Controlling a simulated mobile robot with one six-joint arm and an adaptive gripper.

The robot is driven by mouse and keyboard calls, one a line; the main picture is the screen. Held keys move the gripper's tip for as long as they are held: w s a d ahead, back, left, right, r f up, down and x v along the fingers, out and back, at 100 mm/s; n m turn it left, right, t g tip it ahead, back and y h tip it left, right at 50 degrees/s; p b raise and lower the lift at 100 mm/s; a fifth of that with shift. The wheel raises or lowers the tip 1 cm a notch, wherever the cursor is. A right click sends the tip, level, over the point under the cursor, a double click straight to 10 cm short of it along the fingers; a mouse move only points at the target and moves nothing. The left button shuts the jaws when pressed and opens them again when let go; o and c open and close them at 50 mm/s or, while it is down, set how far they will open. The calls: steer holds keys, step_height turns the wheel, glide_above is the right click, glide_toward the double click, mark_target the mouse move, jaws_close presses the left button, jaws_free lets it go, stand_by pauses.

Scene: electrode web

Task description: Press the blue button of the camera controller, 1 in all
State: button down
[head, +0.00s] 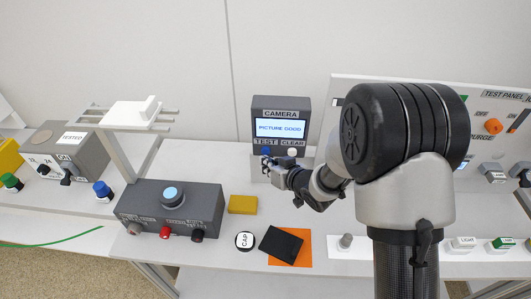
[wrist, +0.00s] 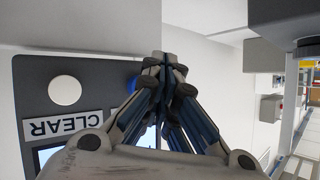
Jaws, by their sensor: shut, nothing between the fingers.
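The camera controller (head: 305,104) is a dark grey box at the back of the bench, with a lit screen (head: 281,128) reading PICTURE GOOD. Below the screen are a blue button (head: 266,150) under TEST and a white button (head: 292,152) under CLEAR. My gripper (head: 268,165) is shut and empty, just below and in front of the blue button. In the wrist view the controller appears upside down, with its white button (wrist: 65,90) clear. The blue button (wrist: 131,82) is mostly hidden behind my fingers (wrist: 166,62). I cannot tell whether they touch it.
A grey box (head: 140,203) with a pale blue top button, a yellow block (head: 243,204), a CAP disc (head: 245,241) and a black plate (head: 281,244) on an orange sheet lie in front. A test panel (head: 345,85) stands right, partly behind my arm.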

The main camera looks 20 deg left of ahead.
steer(key=shift+s+d+b, duration=0.2)
steer(key=shift+s, duration=0.6)
steer(key=shift+s+d+b, duration=0.2)
steer(key=shift+s+b, duration=0.05)
steer(key=shift+s, duration=0.6)
steer(key=shift+s+d+b, duration=0.2)
steer(key=shift+s, duration=0.6)
steer(key=s+d+r+m+t+h, duration=0.15)
steer(key=d+r+h, duration=0.25)
steer(key=d+r, duration=0.5)
steer(key=s+d+r+m+g+h, duration=0.1)
steer(key=d+r+m+h, duration=0.3)
steer(key=d, duration=0.9)
steer(key=s+d+r+m+g, duration=0.1)
steer(key=s+d, duration=0.3)
steer(key=s, duration=0.7)
steer(key=s+d+r+m+g+h, duration=0.1)
steer(key=s+d+r+g, duration=0.1)
steer(key=s, duration=0.9)
steer(key=shift+s+d+r+h+b, duration=0.35)
steer(key=shift+d+r, duration=0.35)
steer(key=shift+d, duration=0.45)
steer(key=shift+g, duration=0.25)
